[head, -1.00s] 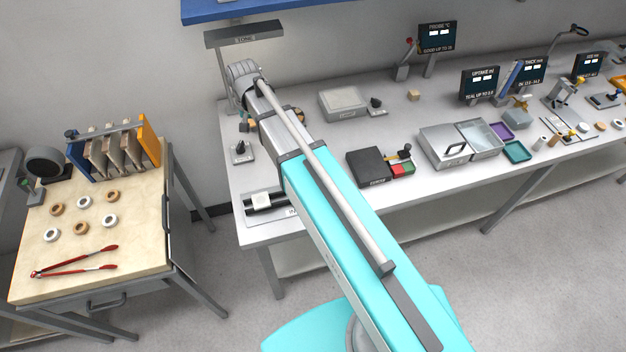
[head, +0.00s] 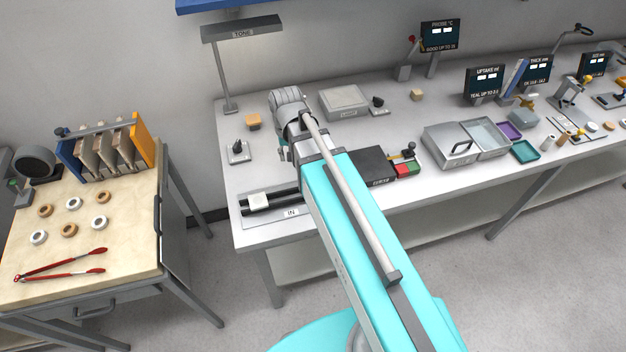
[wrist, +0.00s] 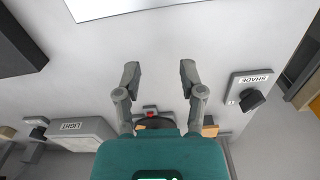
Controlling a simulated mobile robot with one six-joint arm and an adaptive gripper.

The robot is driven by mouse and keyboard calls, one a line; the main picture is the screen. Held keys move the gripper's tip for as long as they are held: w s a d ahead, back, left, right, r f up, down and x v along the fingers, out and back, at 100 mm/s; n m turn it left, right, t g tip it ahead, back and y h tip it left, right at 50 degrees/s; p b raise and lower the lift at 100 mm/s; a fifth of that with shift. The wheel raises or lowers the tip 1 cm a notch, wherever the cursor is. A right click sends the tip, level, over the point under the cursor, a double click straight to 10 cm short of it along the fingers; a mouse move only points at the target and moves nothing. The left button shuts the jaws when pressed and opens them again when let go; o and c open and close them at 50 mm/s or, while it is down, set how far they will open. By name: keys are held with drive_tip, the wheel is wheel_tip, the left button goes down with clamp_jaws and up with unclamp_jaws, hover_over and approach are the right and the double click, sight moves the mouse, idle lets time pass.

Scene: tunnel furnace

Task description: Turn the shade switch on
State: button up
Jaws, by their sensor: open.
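The shade switch is a pale plate labelled SHADE with a dark knob (wrist: 251,99), right of my gripper in the wrist view. In the head view, the dark-knobbed switch (head: 238,151) at the left end of the bench appears to be the same one; its label is too small to read. I cannot tell its setting. My gripper (wrist: 159,76) is open and empty, its two fingers apart over the pale bench top, clear of the switch. In the head view my arm hides the fingers.
A box labelled LIGHT (wrist: 78,133) is at lower left in the wrist view. A black box (head: 372,165) is right of my arm.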

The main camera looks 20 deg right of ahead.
drive_tip(key=shift+n, duration=0.6)
drive_tip(key=s+d+f+b, duration=0.1)
drive_tip(key=s, duration=0.1)
drive_tip(key=s+d+f+b, duration=0.1)
drive_tip(key=s+d, duration=0.1)
drive_tip(key=s+d+f+b, duration=0.1)
drive_tip(key=s+f, duration=0.1)
drive_tip(key=shift+s+d, duration=0.35)
drive_tip(key=shift+s, duration=0.1)
